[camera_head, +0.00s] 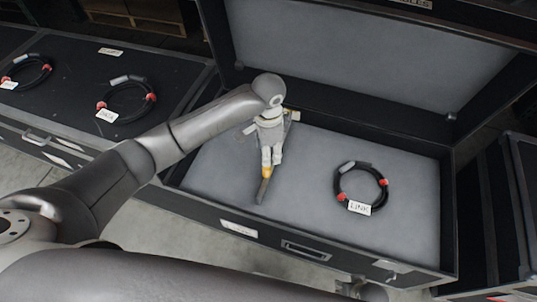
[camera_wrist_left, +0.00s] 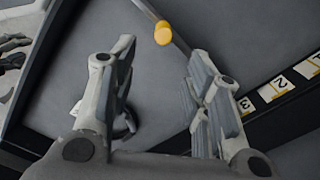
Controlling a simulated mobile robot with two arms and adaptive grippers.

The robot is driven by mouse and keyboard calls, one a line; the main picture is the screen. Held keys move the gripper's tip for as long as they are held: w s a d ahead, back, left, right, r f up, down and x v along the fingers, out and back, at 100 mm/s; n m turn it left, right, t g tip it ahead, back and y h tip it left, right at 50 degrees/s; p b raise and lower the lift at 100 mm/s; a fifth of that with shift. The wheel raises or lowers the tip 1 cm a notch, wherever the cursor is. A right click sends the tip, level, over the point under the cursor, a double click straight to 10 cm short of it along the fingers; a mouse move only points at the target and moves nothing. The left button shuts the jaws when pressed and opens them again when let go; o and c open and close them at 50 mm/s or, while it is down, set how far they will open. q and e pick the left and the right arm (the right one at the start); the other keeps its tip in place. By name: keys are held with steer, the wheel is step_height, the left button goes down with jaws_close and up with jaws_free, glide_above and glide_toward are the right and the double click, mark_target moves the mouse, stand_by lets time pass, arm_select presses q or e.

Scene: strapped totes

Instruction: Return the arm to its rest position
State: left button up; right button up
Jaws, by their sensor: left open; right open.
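Beyond the fingertips are a yellow-ended piece (camera_wrist_left: 163,33) and a rod over a grey surface (camera_wrist_left: 250,30).
A coiled black cable (camera_head: 382,195) with red bands and a "LINK" tag lies right of the gripper. The raised lid (camera_head: 370,45) stands behind. A dark case top (camera_head: 70,100) at left holds two coils. Numbered labels (camera_wrist_left: 278,87) line a black edge in the wrist view.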

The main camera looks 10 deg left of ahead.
stand_by(0.5)
arm_select(q)
steer(key=s+d+f+n+t+h, duration=0.1)
steer(key=s+d+n+h, duration=0.1)
steer(key=s, duration=0.4)
steer(key=s+d+f+n+t+h, duration=0.1)
steer(key=s+d+f, duration=0.15)
steer(key=s, duration=0.35)
steer(key=s+a+r+n+t+y, duration=0.25)
steer(key=s+a+n, duration=0.45)
steer(key=s+a, duration=0.65)
step_height(320, 180, down, 27)
steer(key=g, duration=0.2)
steer(key=s+a+g+p, duration=0.1)
steer(key=s+a+p, duration=0.1)
steer(key=s+p, duration=1.3)
steer(key=shift+s+a+r+p, duration=0.35)
steer(key=shift+s+r+p, duration=0.05)
steer(key=shift+s, duration=0.65)
arm_select(e)
steer(key=s+d+g, duration=0.1)
steer(key=s+d, duration=0.2)
steer(key=s, duration=1.3)
steer(key=shift+s+r, duration=0.2)
steer(key=shift+r, duration=0.05)
